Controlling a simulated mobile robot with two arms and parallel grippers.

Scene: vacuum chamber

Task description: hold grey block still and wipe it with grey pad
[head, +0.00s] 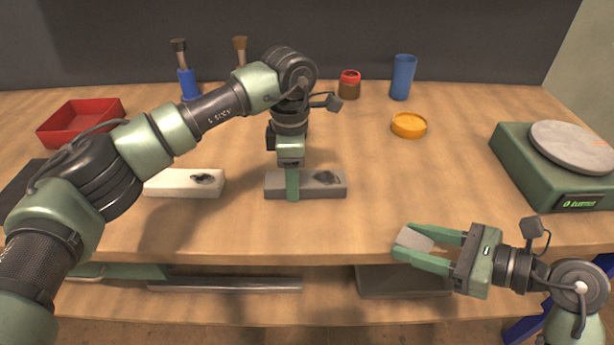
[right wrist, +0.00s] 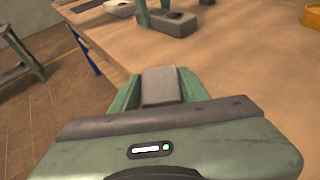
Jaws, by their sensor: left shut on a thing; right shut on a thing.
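The grey block (head: 263,186) lies flat on the table, with a dark smudge on the right part of its top. My left gripper (head: 292,190) comes down from above and is shut on the block, left of the smudge. My right gripper (head: 421,248) is shut on the grey pad (head: 414,238) and holds it near the table's front edge, right of and apart from the block. In the right wrist view the pad (right wrist: 161,86) sits between the fingers, and the grey block (right wrist: 178,24) shows beyond it.
A white block (head: 180,184) with a dark smudge lies left of the grey block. A red tray (head: 82,121), brushes, a jar (head: 349,85), a blue cup (head: 402,78) and an orange dish (head: 408,125) stand further back. A scale (head: 556,170) is at right. The table between pad and block is clear.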

